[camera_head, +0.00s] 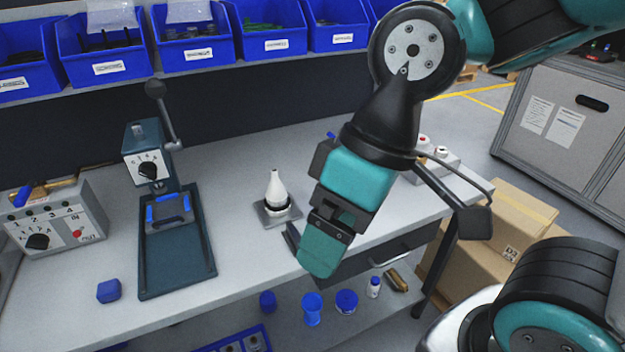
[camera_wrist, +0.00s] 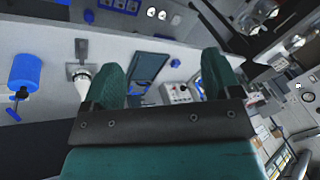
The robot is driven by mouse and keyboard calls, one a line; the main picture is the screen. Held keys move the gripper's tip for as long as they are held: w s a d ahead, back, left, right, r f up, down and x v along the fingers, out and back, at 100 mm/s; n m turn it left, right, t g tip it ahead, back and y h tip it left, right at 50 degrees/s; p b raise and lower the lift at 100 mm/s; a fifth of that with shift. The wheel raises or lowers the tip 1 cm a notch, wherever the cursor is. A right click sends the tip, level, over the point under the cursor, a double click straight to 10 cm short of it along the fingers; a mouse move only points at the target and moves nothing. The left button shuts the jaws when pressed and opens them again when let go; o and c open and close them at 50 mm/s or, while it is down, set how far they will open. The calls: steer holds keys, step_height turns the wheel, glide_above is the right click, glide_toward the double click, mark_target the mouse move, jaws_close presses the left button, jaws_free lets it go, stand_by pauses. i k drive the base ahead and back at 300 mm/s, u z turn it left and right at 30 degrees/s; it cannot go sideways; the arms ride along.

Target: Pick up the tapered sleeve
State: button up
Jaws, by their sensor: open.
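The tapered sleeve (camera_head: 277,187) is a white, bottle-like cone that narrows to the top. It stands upright in a dark ring on a small grey square base (camera_head: 268,218) on the bench. In the wrist view the sleeve (camera_wrist: 82,83) shows at the left, just outside the left finger, partly hidden by it. My gripper (camera_head: 318,254) is to the right of the sleeve and nearer the bench's front edge, apart from it. In the wrist view my gripper (camera_wrist: 165,82) has its two teal fingers spread, with nothing held between them.
A lever press (camera_head: 178,245) stands left of the sleeve on the bench (camera_head: 236,262). A control box (camera_head: 52,222) and a blue block (camera_head: 109,291) are farther left. Blue bins (camera_head: 274,28) line the shelf above. Cardboard boxes (camera_head: 505,225) stand right of the bench.

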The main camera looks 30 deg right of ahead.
mark_target(276, 191)
steer(key=z, duration=0.05)
steer(key=k, duration=0.65)
steer(key=u, duration=0.95)
steer(key=i, duration=1.4)
steer(key=z, duration=0.5)
